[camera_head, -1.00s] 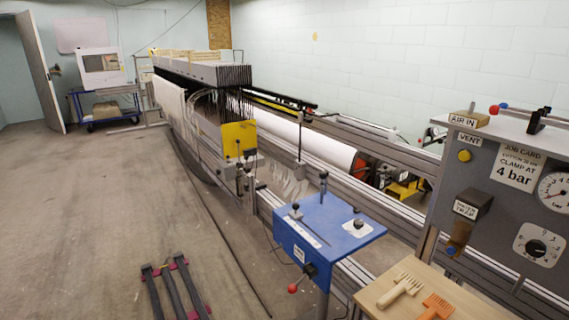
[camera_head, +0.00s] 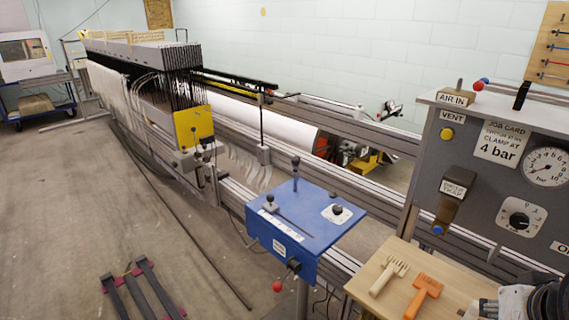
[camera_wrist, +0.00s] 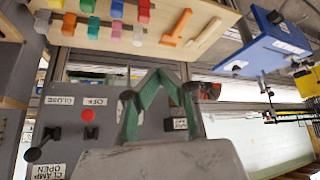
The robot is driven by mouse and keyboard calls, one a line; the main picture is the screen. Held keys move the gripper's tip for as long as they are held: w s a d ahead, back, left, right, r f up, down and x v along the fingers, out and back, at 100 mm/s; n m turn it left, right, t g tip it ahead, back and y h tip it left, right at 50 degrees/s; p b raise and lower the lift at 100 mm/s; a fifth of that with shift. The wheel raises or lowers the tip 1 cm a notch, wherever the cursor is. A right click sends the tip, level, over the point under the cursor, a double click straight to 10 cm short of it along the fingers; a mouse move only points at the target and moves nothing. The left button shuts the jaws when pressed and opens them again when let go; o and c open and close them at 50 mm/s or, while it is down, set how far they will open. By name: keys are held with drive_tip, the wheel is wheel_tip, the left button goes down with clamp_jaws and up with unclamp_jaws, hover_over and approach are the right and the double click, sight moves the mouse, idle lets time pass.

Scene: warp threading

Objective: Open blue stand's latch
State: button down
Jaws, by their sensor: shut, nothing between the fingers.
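The blue stand (camera_head: 318,246) is at the lower middle of the head view. Its top carries a slot with a black knob, an upright lever and a dial on a white plate. A black fitting with a red-balled lever (camera_head: 278,286) sticks out from its front side; I cannot tell for sure which part is the latch. The stand also shows at the upper right of the wrist view (camera_wrist: 262,48). My gripper (camera_wrist: 156,76) shows in the wrist view with its green fingers meeting at the tips, shut and empty, apart from the stand.
A grey control panel (camera_head: 485,180) with gauge and dial stands at the right. A wooden board (camera_head: 388,262) with a cream comb and an orange comb lies before it. The loom (camera_head: 150,75) and metal rails run behind the stand. Floor at left is mostly clear.

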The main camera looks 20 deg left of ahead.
drive_tip(key=w+a+r+n+h, duration=0.15)
drive_tip(key=w+a, duration=0.25)
drive_tip(key=w, duration=0.4)
drive_tip(key=w+a+r+n+h, duration=0.1)
drive_tip(key=w+a+r+n, duration=0.2)
drive_tip(key=w, duration=0.5)
drive_tip(key=w+a+r+n+h, duration=0.1)
drive_tip(key=w+a+r, duration=0.1)
drive_tip(key=w+a, duration=0.4)
drive_tip(key=w+a+f+n+t+h+b, duration=0.1)
drive_tip(key=w+a+f+n+t, duration=0.15)
drive_tip(key=w+a, duration=1.25)
drive_tip(key=s+a+f+n+t, duration=0.1)
drive_tip(key=a+f, duration=0.4)
drive_tip(key=a, duration=1)
drive_tip(key=s+a+f+n+t+b, duration=0.1)
drive_tip(key=a+f+n+t, duration=0.2)
drive_tip(key=a, duration=1.3)
drive_tip(key=shift+a+f+t+h, duration=0.35)
drive_tip(key=shift+f+t, duration=0.55)
drive_tip(key=shift+t, duration=0.15)
